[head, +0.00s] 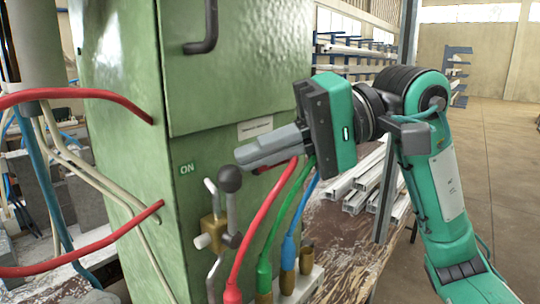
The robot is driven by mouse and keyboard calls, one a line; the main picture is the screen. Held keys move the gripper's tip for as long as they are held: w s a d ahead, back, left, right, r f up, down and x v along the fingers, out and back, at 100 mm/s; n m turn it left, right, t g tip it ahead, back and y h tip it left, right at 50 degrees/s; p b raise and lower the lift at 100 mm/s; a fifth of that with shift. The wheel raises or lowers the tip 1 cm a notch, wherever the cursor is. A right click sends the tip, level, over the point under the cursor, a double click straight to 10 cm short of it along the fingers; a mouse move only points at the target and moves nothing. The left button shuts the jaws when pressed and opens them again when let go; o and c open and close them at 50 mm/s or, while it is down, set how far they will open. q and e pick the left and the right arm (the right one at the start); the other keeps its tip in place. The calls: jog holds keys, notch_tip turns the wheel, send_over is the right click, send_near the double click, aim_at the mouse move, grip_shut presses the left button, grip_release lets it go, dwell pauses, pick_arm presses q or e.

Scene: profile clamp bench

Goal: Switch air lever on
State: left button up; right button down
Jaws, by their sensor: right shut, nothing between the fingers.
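The air lever (229,207) is a metal rod with a dark round knob on a brass valve (213,230). It stands roughly upright in front of the green cabinet, below the "ON" label (187,169). My right gripper (240,157) comes in from the right with its fingers shut and empty. In the picture the fingertips are just above and to the right of the knob. I cannot tell whether they touch it. My left gripper is out of view.
The green cabinet (225,90) with a dark handle stands behind the lever. Red (262,225), green (284,212) and blue hoses rise from fittings right of the valve. Red hoses cross at the left. Metal profiles (362,190) lie on the worn bench at right.

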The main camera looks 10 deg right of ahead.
jog(key=shift+s+a+r, duration=0.1)
jog(key=shift+s+a, duration=0.05)
dwell(0.3)
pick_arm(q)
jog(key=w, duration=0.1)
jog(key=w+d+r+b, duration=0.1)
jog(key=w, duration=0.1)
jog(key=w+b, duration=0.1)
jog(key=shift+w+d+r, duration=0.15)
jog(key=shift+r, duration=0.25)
pick_arm(e)
jog(key=v, duration=1.3)
jog(key=shift+d+r, duration=0.3)
jog(key=shift+r, duration=0.1)
